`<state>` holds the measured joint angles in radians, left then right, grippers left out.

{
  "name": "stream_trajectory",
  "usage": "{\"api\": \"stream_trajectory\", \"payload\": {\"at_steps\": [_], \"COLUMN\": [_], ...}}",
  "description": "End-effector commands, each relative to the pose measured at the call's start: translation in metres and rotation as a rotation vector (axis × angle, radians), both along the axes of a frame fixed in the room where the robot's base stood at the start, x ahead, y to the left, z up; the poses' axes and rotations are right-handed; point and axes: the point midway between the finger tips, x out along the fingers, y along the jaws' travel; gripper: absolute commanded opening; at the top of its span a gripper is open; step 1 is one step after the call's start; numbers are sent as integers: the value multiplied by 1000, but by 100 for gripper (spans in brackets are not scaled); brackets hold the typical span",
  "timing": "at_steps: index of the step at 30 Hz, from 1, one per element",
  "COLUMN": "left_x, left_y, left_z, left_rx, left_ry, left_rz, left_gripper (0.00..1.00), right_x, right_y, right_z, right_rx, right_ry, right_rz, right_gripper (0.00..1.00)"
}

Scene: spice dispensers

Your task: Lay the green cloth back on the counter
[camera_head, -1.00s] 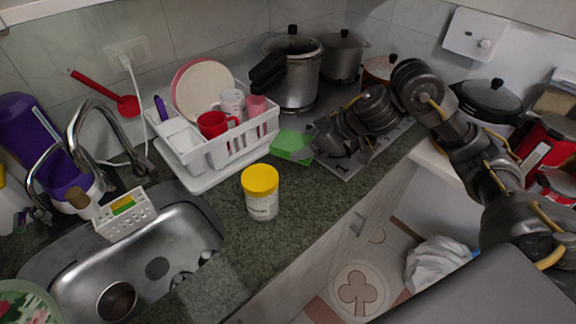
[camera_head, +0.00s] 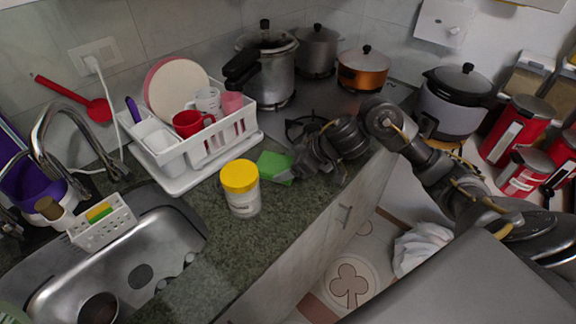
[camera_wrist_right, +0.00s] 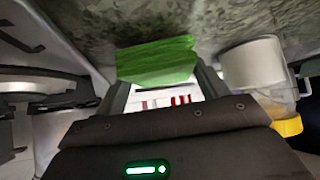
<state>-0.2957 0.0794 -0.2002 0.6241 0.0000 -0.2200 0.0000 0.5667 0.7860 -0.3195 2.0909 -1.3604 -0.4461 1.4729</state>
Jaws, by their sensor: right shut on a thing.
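My left gripper is not in view.
The yellow-lidded jar (camera_head: 242,192) stands close to the cloth, front left. The white dish rack (camera_head: 190,150) with cups and plates is behind left, and the stove (camera_head: 318,100) with pots behind. The sink (camera_head: 120,255) is at left. Bare counter lies in front of the jar.

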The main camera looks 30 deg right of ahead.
Motion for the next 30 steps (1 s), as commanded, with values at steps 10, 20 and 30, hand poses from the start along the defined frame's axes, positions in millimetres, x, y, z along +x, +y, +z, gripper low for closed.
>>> {"api": "stream_trajectory", "payload": {"at_steps": [10, 20, 30], "left_x": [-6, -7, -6], "left_y": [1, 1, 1], "left_z": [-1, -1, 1], "left_rx": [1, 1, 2], "left_ry": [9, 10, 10], "left_rz": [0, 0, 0], "left_gripper": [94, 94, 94], "right_x": [0, 0, -5], "right_y": [0, 0, -5], "right_z": [-3, -5, 7], "right_rx": [0, 0, -1], "right_ry": [0, 0, -3], "right_rz": [0, 0, 0], "right_gripper": [52, 94, 94]}}
